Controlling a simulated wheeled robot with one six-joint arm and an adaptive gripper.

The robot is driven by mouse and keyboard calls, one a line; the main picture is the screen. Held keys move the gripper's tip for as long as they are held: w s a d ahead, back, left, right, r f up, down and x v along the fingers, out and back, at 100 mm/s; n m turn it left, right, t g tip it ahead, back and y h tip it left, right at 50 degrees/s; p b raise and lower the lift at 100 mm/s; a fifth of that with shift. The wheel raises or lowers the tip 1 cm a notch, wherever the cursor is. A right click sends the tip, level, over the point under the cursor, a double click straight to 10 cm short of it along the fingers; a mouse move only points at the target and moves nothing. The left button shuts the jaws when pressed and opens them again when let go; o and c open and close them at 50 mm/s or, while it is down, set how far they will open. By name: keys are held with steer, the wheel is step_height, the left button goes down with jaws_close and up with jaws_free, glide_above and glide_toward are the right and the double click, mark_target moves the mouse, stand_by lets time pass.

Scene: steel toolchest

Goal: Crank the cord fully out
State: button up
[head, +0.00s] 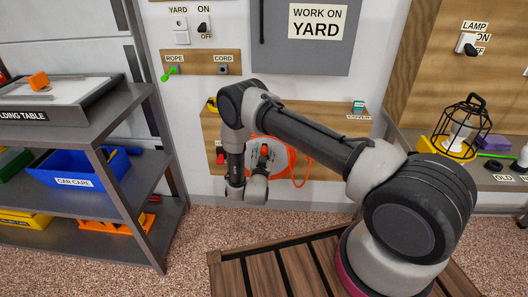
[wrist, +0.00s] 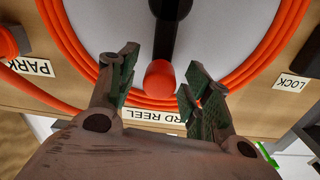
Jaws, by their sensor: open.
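The cord reel (head: 280,155) is mounted on a wooden wall board, with orange cord wound around its grey disc; my arm hides part of it in the head view. In the wrist view, the orange cord (wrist: 262,55) circles the grey disc (wrist: 118,22). A black crank arm (wrist: 168,35) ends in a red-orange knob (wrist: 160,80). My gripper (wrist: 159,82) is open, with a finger on each side of the knob and visible gaps between.
PARK (wrist: 28,67) and LOCK (wrist: 291,83) labels flank the reel. A loose orange cord end (wrist: 8,42) sits by PARK. A shelf unit (head: 115,165) stands left and a bench with a caged lamp (head: 462,130) right. Speckled floor (head: 190,250) lies open below the board.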

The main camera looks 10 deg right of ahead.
steer(key=shift+w+d, duration=0.15)
steer(key=shift+w, duration=0.4)
jaws_close()
